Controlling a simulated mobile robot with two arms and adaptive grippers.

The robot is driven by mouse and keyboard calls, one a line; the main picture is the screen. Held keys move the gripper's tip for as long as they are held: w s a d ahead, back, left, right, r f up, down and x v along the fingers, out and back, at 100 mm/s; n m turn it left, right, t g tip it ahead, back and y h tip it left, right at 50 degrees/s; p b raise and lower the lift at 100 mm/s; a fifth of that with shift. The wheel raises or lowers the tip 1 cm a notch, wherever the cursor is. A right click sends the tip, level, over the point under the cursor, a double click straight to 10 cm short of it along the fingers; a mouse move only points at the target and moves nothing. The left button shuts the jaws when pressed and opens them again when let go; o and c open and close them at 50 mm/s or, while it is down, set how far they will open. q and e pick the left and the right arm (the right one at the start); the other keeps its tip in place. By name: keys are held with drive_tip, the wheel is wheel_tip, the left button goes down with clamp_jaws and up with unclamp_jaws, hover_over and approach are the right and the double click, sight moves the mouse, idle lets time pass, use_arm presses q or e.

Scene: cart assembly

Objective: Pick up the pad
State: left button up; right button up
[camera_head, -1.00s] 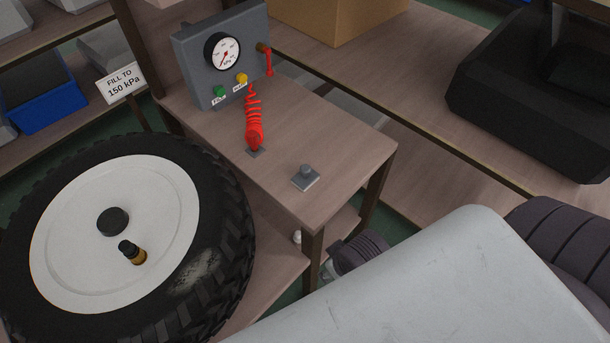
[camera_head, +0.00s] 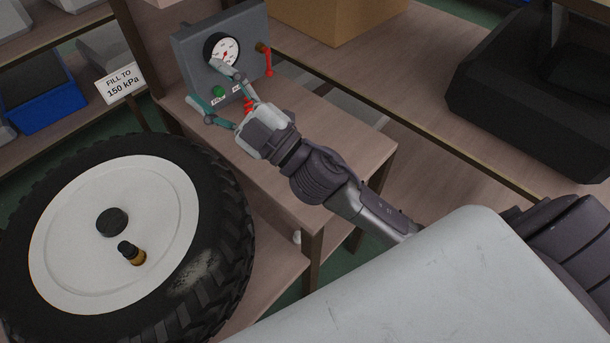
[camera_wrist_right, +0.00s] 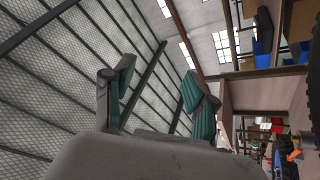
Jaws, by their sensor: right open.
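My right gripper (camera_head: 204,82) is open and empty, its fingers spread in front of the grey gauge box. Both fingers with green inner faces also show in the right wrist view (camera_wrist_right: 157,88), with ceiling and windows beyond them. The pad is hidden now; a small grey pad with a knob showed earlier on the small wooden table (camera_head: 368,150), where my right forearm now blocks the view. My left gripper is not in view.
The gauge box (camera_head: 192,60) has a dial, a green button and a red lever (camera_head: 267,62). My gripper mostly covers the red coiled hose (camera_head: 249,104). A large wheel (camera_head: 75,205) lies at left. A black bin (camera_head: 540,105) stands on the right shelf.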

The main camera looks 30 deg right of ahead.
drive_tip(key=s+a+n+g+y, duration=0.5)
drive_tip(key=a+n+g+y, duration=0.4)
drive_tip(key=n+g, duration=0.55)
wheel_tip(320, 180, down, 9)
drive_tip(key=s+n+g+h, duration=0.2)
drive_tip(key=n+g+h, duration=0.4)
drive_tip(key=n, duration=0.2)
drive_tip(key=w+d+f+m+h, duration=0.1)
drive_tip(key=w+d+f+h, duration=0.1)
drive_tip(key=d+h, duration=0.45)
drive_tip(key=w+d+f+h, duration=0.2)
drive_tip(key=d+h, duration=0.2)
drive_tip(key=d, duration=0.5)
drive_tip(key=w+d+f+m+h, duration=0.1)
drive_tip(key=w+d+f+h, duration=0.15)
drive_tip(key=d+h, duration=0.4)
drive_tip(key=f, duration=0.2)
drive_tip(key=d+f+y, duration=0.1)
drive_tip(key=f, duration=0.2)
drive_tip(key=d+f+y+p, duration=0.1)
drive_tip(key=f, duration=0.2)
drive_tip(key=shift+s+t, duration=0.25)
drive_tip(key=shift+t, duration=0.1)
drive_tip(key=shift+s+f, duration=0.1)
drive_tip(key=shift+f, duration=0.45)
wheel_tip(320, 180, down, 4)
drive_tip(key=shift+f+p, duration=0.2)
drive_tip(key=shift+p, duration=0.45)
